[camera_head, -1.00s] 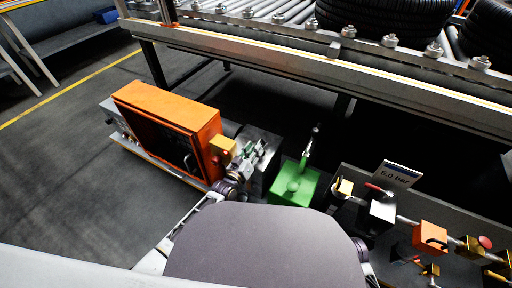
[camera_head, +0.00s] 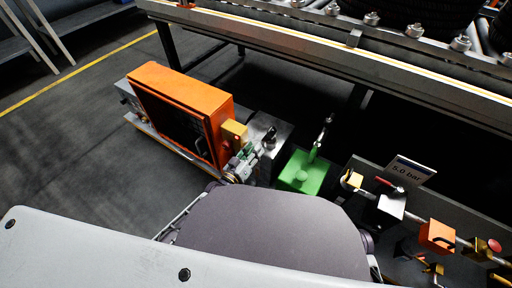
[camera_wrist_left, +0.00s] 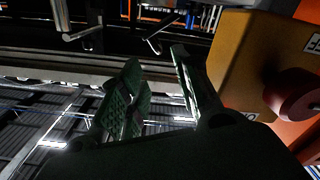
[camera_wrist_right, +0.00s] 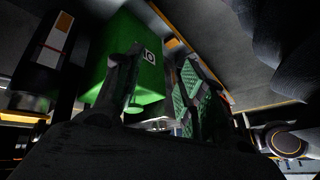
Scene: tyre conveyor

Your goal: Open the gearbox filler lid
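The green gearbox (camera_head: 318,186) stands on the floor right of centre in the head view, with a rounded green bump on top. A green neck (camera_head: 315,151) with a grey metal end rises at its back; whether its lid is open I cannot tell. My left gripper (camera_head: 245,160) is left of the gearbox, beside the yellow box. In the left wrist view its fingers (camera_wrist_left: 158,90) are apart with nothing between them. My right gripper is hidden in the head view. In the right wrist view its fingers (camera_wrist_right: 160,85) are apart, with the green gearbox (camera_wrist_right: 130,65) behind them.
An orange cabinet (camera_head: 215,102) with a yellow box (camera_head: 234,133) and red button is left of the gearbox. Pipes, an orange valve block (camera_head: 437,236) and a "5.0 bar" sign (camera_head: 410,170) are at right. The conveyor (camera_head: 330,62) crosses behind. Open floor lies left.

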